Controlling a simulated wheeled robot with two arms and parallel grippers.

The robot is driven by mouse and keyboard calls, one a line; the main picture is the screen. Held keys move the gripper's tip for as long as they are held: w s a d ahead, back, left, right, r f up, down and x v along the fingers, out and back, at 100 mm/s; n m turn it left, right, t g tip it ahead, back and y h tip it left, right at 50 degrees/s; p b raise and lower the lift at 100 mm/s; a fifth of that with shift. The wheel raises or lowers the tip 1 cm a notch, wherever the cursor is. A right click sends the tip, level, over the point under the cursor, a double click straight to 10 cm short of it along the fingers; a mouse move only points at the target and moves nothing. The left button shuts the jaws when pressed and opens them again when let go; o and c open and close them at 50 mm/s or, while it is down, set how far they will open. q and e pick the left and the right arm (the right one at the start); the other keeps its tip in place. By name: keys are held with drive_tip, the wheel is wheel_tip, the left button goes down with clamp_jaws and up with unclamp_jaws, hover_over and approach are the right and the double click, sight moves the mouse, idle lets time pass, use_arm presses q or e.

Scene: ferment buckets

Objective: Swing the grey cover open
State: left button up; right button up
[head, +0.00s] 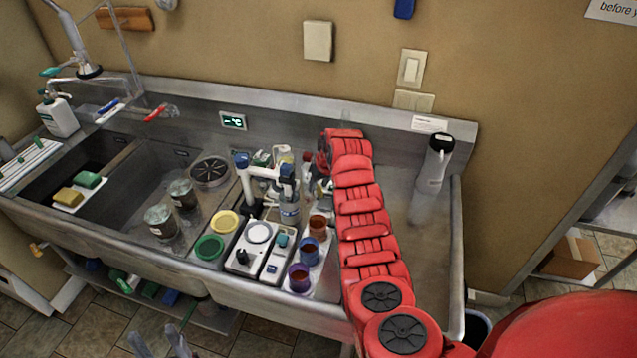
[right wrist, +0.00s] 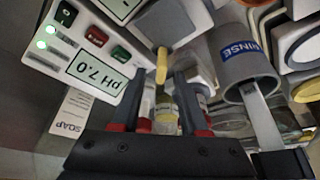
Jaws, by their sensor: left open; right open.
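In the right wrist view, a grey square cover (right wrist: 172,22) sits on a white housing, with a yellow tab (right wrist: 161,66) at its lower edge. My right gripper (right wrist: 165,80) is open, its two dark fingers pointing toward the tab, one tip on each side of its line. I cannot tell whether they touch it. The cover looks closed. In the head view I cannot make out the cover; my red right arm blocks that part of the sink's back. My left gripper (head: 160,344) is open and empty at the bottom edge, in front of the sink.
A white pH 7.0 unit (right wrist: 95,65) is left of the fingers and a grey RINSE cup (right wrist: 241,60) right. Small red- and yellow-marked vials stand behind the fingers. In the head view, several cups, meters and bottles crowd the steel sink (head: 250,100) left of my arm.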

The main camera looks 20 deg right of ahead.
drive_tip(key=shift+f, duration=0.25)
clamp_jaws()
idle(1.4)
